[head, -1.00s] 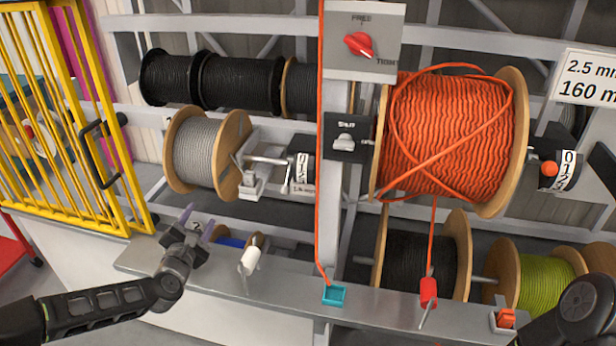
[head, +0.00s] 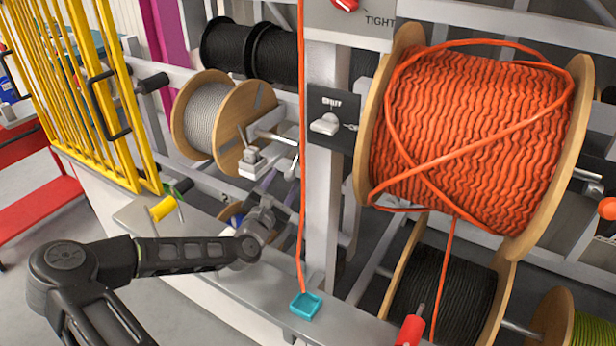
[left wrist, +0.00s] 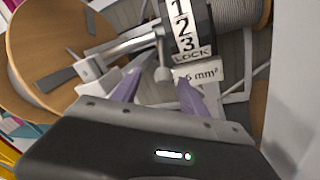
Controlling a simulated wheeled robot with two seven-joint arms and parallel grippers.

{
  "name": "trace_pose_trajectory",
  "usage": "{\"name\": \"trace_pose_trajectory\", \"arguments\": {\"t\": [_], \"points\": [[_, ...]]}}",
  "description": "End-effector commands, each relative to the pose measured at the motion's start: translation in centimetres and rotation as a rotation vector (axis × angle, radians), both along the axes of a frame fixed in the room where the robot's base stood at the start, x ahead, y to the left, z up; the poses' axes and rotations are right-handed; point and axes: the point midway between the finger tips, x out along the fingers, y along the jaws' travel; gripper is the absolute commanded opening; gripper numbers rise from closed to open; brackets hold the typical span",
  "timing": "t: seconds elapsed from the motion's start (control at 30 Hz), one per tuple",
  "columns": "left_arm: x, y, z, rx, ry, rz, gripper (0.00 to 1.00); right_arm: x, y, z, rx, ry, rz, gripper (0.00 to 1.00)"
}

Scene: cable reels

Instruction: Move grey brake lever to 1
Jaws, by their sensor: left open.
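The grey cable reel (head: 205,115) hangs left of the post in the head view. Its grey brake lever (left wrist: 162,58) is a short rod with a round knob, clear in the left wrist view; in the head view the lever (head: 292,166) is small and beside the orange cable. The knob is beside LOCK on the white number scale (left wrist: 187,32), which reads 1, 2, 3, LOCK there. My left gripper (left wrist: 160,88) is open, its purple fingers on either side of the knob in the picture; contact cannot be told. In the head view the left gripper (head: 268,186) is below the lever.
A grey post (head: 322,190) with a switch box and a taut orange cable (head: 302,150) stand just right of my gripper. A large orange reel (head: 470,130) is further right. A yellow gate (head: 75,80) stands left.

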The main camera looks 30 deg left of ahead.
Motion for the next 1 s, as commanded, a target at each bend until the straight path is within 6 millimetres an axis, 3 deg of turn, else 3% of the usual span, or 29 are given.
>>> {"name": "trace_pose_trajectory", "arguments": {"t": [0.07, 0.57, 1.0], "points": [[0.0, 0.0, -0.8, 0.0, 0.0, 0.0, 0.52, 0.1, 0.0, -0.8, 0.001, -0.002, 0.0, 0.36], [0.5, 0.1, -0.7, 0.0, 0.0, 0.0, 0.52, 0.1, 0.0, -0.5, 0.002, -0.003, 0.001, 0.36], [6.3, 1.6, -0.6, -0.001, -0.001, -0.001, 0.52, 0.1, 0.0, 0.5, 0.002, -0.003, 0.0, 0.36]]}}
